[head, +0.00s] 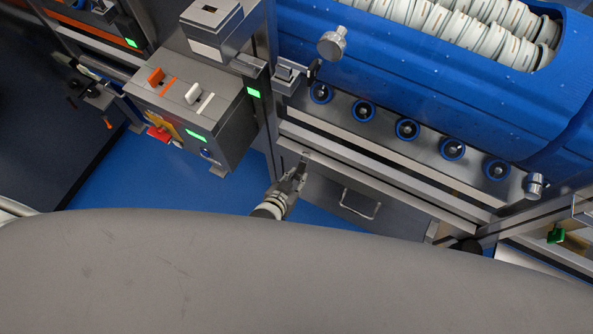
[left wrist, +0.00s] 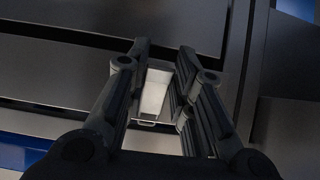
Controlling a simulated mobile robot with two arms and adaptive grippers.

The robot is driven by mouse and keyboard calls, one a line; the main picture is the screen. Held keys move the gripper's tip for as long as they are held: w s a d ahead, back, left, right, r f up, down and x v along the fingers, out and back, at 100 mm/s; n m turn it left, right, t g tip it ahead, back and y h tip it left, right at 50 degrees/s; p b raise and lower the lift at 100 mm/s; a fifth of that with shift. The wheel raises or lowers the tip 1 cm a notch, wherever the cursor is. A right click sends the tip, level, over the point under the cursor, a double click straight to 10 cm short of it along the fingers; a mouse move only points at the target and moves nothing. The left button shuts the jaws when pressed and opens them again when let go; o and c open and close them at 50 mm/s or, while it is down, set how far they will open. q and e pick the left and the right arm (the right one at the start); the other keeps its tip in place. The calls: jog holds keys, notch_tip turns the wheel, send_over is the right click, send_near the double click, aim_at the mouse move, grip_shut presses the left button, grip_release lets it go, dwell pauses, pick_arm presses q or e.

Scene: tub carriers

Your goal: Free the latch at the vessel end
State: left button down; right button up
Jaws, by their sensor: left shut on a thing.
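The vessel is a blue tub (head: 440,75) holding pale ribbed discs (head: 470,25), lying on a metal carrier with blue-ringed rollers (head: 407,129). My left gripper (head: 302,164) is low at the carrier's front, below the left end of the tub. In the left wrist view its fingers (left wrist: 163,50) are on both sides of a small pale metal tab (left wrist: 154,92), and it is shut on this tab. The tab looks like the latch, but its full shape is hidden by the fingers. My right gripper is not in view.
A grey control box (head: 190,105) with orange and white levers and a red knob stands left of the carrier. A metal knob (head: 332,43) sticks out before the tub. A drawer handle (head: 358,205) is right of my gripper. Blue floor (head: 120,185) is clear.

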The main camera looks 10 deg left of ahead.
aim_at(297, 179)
pick_arm(q)
jog(key=r+g+p, duration=0.1)
jog(key=p, duration=0.1)
jog(key=r+g+y+p, duration=0.1)
jog(key=p, duration=0.2)
jog(key=r+g+p, duration=0.1)
jog(key=g+p, duration=0.1)
jog(key=shift+s+a, duration=0.1)
jog(key=shift+s, duration=0.2)
jog(key=shift+s+r+g+y+p, duration=0.15)
jog(key=shift+g+y+p, duration=0.35)
jog(key=shift+g+p, duration=0.65)
jog(key=c, duration=1.2)
grip_release()
jog(key=shift+c, duration=0.2)
jog(key=shift+r, duration=0.1)
jog(key=v, duration=1.1)
jog(key=shift+r, duration=0.4)
jog(key=shift+s, duration=0.1)
